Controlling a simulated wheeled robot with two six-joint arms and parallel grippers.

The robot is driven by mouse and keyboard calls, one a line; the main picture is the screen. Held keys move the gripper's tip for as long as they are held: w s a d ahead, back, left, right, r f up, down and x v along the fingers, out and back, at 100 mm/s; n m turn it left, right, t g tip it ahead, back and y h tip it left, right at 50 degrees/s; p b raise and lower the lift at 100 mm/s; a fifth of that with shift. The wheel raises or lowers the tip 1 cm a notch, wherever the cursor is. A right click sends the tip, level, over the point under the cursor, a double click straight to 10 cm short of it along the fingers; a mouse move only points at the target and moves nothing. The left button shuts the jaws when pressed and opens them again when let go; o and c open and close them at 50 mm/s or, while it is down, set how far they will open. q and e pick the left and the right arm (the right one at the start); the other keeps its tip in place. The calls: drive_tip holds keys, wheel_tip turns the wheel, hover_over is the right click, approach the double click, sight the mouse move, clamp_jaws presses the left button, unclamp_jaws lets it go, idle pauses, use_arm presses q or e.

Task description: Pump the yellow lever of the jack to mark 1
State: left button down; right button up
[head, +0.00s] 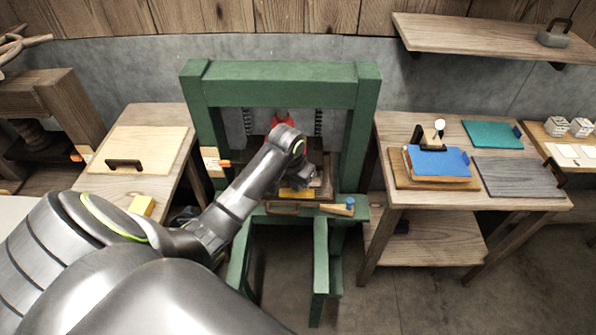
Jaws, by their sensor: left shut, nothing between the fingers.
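A green press frame (280,84) stands in the middle, with a coil spring at each side of its opening. A red part (283,117), possibly of the jack, shows just above my left wrist. A yellow piece (296,194), which looks like the lever, sits low in the opening. My left arm reaches in from the left, and my left gripper (306,177) is shut and empty close to the yellow piece. I cannot tell whether they touch. A pale scale plate (212,161) with an orange pointer is on the left post. My arm hides much of the jack.
The left table (172,117) holds a pale board with a black handle and a yellow block (142,205). The right table (393,127) holds blue, teal and grey plates. A wooden piece with a blue knob (339,208) is at the press's front right.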

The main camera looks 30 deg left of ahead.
sight(296, 194)
use_arm(q)
wheel_tip(296, 194, down, 12)
drive_tip(key=b, duration=0.5)
wheel_tip(296, 194, up, 7)
drive_tip(key=p, duration=0.7)
drive_tip(key=shift+r, duration=0.15)
wheel_tip(296, 194, up, 6)
drive_tip(key=shift+w+b, duration=0.1)
drive_tip(key=shift+b, duration=0.2)
drive_tip(key=shift+r, duration=0.6)
